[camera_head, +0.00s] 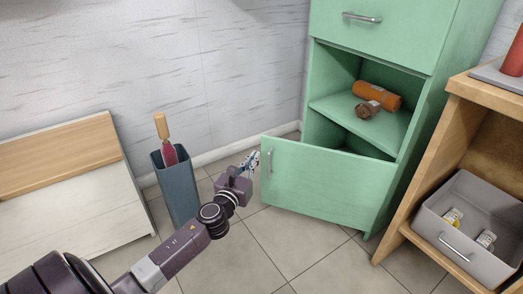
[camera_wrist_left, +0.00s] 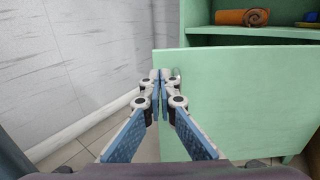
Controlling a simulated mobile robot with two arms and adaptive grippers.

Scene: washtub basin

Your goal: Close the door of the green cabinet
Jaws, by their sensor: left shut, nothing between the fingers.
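The green cabinet (camera_head: 385,45) stands at the right of the head view, with its lower door (camera_head: 330,185) swung open toward the left. A metal handle (camera_head: 269,161) sits near the door's free edge. My left gripper (camera_head: 254,160) is shut and empty beside that free edge, close to the handle. In the left wrist view, the shut fingertips (camera_wrist_left: 160,76) overlap the left edge of the door (camera_wrist_left: 235,100). I cannot tell whether they touch it. My right gripper is not in view.
Rolled items (camera_head: 378,96) lie on the cabinet's inner shelf. A blue-grey bin (camera_head: 177,190) with a wooden-handled tool stands left of my gripper. A wooden shelf (camera_head: 453,110) with a grey drawer box (camera_head: 440,215) stands at right. Tiled floor is clear before the door.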

